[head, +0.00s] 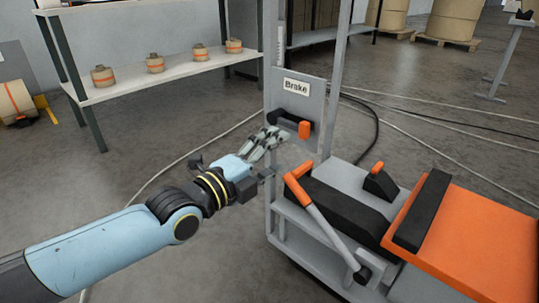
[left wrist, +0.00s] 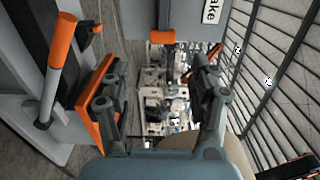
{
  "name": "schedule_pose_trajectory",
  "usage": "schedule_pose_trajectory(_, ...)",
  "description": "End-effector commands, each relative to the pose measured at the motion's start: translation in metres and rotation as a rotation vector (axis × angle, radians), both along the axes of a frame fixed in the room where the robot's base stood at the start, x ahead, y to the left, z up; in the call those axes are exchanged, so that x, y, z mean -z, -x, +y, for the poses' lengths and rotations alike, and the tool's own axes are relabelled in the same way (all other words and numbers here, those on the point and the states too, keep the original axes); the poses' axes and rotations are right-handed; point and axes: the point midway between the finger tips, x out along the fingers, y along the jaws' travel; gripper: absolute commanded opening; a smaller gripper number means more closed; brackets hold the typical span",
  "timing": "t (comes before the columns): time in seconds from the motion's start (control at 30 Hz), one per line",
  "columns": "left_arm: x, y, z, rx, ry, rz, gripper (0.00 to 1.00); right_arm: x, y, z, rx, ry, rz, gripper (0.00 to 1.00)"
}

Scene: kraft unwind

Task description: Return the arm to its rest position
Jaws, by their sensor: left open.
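My left gripper (head: 266,142) is open and empty, its fingers pointing toward the panel labelled "Brake" (head: 297,86). The brake lever, black with an orange end (head: 304,129), is mounted on that panel just right of the fingertips. In the left wrist view my left gripper (left wrist: 163,92) has its fingers spread apart, and the orange lever end (left wrist: 161,37) shows beyond the gap between them. I cannot tell the exact distance, but no grip on the lever shows. My left arm reaches in from the lower left of the head view. My right gripper is not in view.
The grey cart frame (head: 275,205) stands close right of the gripper, with an orange-gripped lever (head: 320,215) and an orange panel (head: 465,235). A shelf (head: 130,88) with several small rolls stands at the back left. Cables cross the floor. Open floor (head: 190,125) lies left of the cart.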

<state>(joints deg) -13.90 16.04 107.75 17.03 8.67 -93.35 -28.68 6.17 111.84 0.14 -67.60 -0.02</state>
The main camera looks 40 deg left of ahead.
Motion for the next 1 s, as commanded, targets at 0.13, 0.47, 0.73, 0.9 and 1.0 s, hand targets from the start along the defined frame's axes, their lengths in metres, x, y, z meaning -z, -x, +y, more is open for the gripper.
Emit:
schedule_pose_trajectory(0.13, 0.0, 0.009, 0.001, 0.0, 0.0, 0.0, 0.62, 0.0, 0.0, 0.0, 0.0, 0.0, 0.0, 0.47)
schedule_pose_trajectory(0.47, 0.0, 0.009, 0.001, -0.001, 0.0, -0.001, 0.62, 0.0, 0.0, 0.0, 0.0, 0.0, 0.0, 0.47)
schedule_pose_trajectory(0.73, 0.004, 0.013, 0.001, -0.002, 0.002, 0.01, 0.62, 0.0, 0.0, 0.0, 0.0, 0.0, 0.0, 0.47)
schedule_pose_trajectory(0.9, 0.056, 0.053, -0.014, -0.017, 0.074, 0.197, 0.62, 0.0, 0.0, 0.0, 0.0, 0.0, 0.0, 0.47)
schedule_pose_trajectory(1.0, 0.118, 0.095, -0.027, -0.075, 0.277, 0.491, 0.62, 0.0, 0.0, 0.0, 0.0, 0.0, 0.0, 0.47)
